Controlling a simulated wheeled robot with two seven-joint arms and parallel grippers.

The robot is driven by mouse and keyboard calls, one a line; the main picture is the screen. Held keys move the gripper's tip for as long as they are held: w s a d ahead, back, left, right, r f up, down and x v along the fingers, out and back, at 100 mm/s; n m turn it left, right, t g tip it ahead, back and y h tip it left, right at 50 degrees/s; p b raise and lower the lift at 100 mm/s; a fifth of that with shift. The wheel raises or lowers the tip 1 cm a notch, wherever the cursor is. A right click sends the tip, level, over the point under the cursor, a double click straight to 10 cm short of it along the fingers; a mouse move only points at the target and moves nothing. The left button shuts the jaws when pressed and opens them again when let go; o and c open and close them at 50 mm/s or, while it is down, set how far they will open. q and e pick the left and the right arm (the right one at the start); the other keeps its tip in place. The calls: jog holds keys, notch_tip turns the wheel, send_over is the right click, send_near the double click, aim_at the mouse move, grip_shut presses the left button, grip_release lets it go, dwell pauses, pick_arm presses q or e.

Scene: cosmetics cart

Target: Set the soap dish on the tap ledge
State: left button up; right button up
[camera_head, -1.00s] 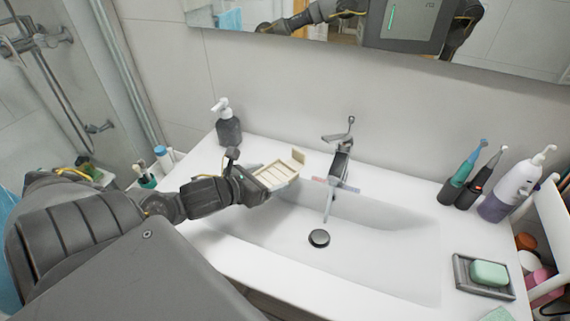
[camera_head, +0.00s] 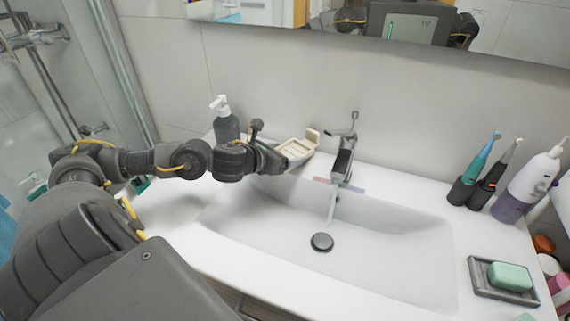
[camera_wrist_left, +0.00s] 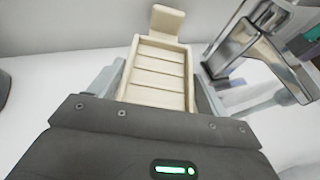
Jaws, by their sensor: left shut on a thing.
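The cream soap dish (camera_head: 295,149) is slatted, with a raised tab at its far end. It is at the tap ledge (camera_head: 384,181), left of the tap (camera_head: 343,160). My left gripper (camera_head: 279,160) is shut on its near part. In the left wrist view the dish (camera_wrist_left: 160,75) is between the two fingers, its tab pointing away toward the wall, and the tap (camera_wrist_left: 235,50) is close on its right. Whether the dish touches the ledge, I cannot tell. The near end of the dish is hidden by the gripper. My right gripper is not in view.
A dark soap pump (camera_head: 226,122) stands just behind and left of the gripper. The basin (camera_head: 375,240) lies in front, empty. Electric toothbrushes (camera_head: 470,180) and a grey tray (camera_head: 475,273) with green soap (camera_head: 510,276) are at right. A mirror hangs above.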

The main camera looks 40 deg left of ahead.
pick_arm(q)
jog(key=shift+f, duration=0.45)
notch_tip(320, 180, down, 3)
jog(key=shift+f, duration=0.1)
jog(key=shift+w+f, duration=0.1)
jog(key=shift+w, duration=0.05)
jog(key=shift+f, duration=0.15)
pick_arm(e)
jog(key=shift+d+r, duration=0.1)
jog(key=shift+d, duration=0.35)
pick_arm(q)
jog(key=o, duration=1)
jog(key=shift+o, duration=0.2)
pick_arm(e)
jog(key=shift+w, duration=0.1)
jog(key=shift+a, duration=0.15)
